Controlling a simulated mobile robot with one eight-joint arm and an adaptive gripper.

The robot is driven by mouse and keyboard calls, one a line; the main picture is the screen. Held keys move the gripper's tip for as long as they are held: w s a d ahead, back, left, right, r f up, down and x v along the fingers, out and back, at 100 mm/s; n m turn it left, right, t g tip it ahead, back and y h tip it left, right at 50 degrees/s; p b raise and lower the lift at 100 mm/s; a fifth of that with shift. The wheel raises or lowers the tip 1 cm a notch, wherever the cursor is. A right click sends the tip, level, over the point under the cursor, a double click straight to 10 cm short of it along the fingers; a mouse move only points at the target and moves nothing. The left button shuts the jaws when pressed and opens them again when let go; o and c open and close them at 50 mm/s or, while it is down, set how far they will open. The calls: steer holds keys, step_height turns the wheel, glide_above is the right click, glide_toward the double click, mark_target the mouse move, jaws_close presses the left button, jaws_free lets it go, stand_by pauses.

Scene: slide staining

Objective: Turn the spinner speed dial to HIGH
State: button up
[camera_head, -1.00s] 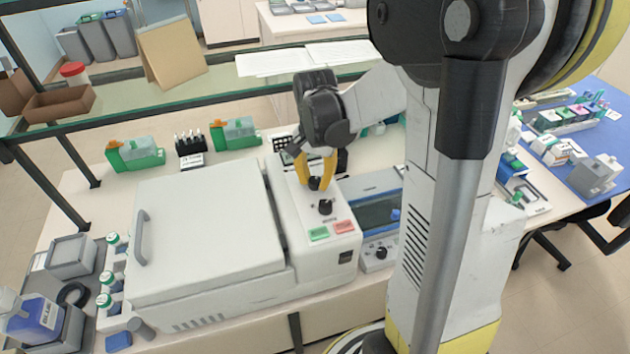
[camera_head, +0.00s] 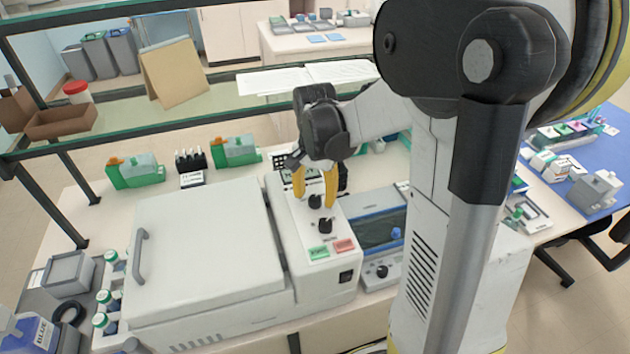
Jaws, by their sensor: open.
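The spinner (camera_head: 205,245) is a large white box with a lid and a control panel on its right side. The panel has two black dials, an upper one (camera_head: 315,201) and a lower one (camera_head: 325,225); their labels and pointer positions are too small to read. My gripper (camera_head: 316,204), with two yellow fingers, points down at the upper dial. Its fingers are open, one on each side of that dial, which shows between the tips. I cannot tell whether either finger touches it.
A green button (camera_head: 318,253), a red button (camera_head: 344,245) and a black switch (camera_head: 346,277) sit below the dials. A grey-blue device with a dark window (camera_head: 378,232) stands close on the right. A shelf rail (camera_head: 190,118) crosses behind; green racks (camera_head: 235,151) stand behind the spinner.

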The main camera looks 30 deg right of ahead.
mark_target(315, 199)
step_height(315, 199, up, 11)
steer(key=shift+s+f, duration=0.1)
steer(key=shift+f, duration=0.05)
stand_by(0.5)
